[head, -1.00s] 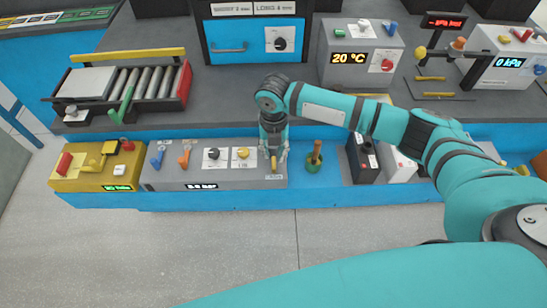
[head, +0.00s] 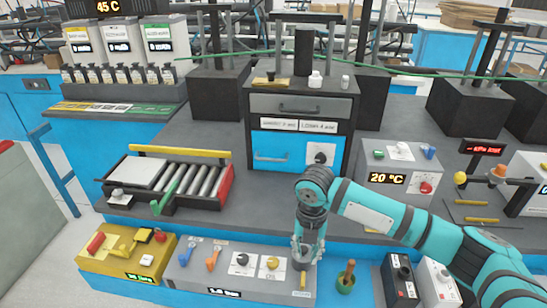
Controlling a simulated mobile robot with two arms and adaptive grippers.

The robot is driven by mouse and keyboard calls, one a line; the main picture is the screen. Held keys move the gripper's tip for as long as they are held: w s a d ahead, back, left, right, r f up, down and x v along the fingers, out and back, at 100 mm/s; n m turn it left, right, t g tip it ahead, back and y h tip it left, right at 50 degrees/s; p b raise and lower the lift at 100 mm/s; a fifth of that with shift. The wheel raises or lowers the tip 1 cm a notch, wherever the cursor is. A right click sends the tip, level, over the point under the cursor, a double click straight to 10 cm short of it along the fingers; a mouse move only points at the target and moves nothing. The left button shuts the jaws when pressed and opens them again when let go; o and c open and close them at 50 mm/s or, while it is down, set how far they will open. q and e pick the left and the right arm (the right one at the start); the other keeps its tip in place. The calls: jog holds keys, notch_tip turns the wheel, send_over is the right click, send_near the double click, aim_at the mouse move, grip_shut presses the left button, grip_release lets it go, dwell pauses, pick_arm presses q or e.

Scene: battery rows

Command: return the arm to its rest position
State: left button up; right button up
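My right arm (head: 400,225) comes in from the right edge, reaches over the bench and bends down at its wrist. My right gripper (head: 306,257) points down at the right end of the grey control panel (head: 230,278). Its fingers look apart, with nothing seen held between them. A small yellow lever (head: 302,281) on the panel shows just below the fingers; I cannot tell whether they touch it. My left gripper is not in view.
A green cup with a brown stick (head: 346,278) stands just right of the gripper. Black and white switch boxes (head: 402,282) lie under the forearm. A grey 20 °C box (head: 395,165) and a blue-drawer cabinet (head: 297,140) stand behind. A roller tray (head: 180,187) is left.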

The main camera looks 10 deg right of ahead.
jog(key=s+a+f+m+t+y, duration=0.1)
jog(key=s+a+f+m+y, duration=0.15)
jog(key=s+a+m, duration=0.35)
jog(key=s+a+f+m+t+y, duration=0.1)
jog(key=s+a+f+m+y, duration=0.1)
jog(key=s+a+f+m, duration=0.4)
jog(key=s+d+m+t+h, duration=0.1)
jog(key=s+d+m+h, duration=0.1)
jog(key=s+d+m, duration=0.65)
jog(key=s+d+m+h, duration=0.3)
jog(key=s+d+m, duration=0.2)
jog(key=d+m, duration=0.5)
notch_tip(320, 180, down, 27)
jog(key=s+a, duration=0.1)
jog(key=s, duration=0.1)
jog(key=s+d+f+g, duration=0.2)
jog(key=s+f, duration=1.2)
jog(key=s, duration=0.1)
jog(key=shift+s+d+f, duration=0.2)
jog(key=shift+s+d, duration=0.15)
jog(key=shift+d, duration=0.05)
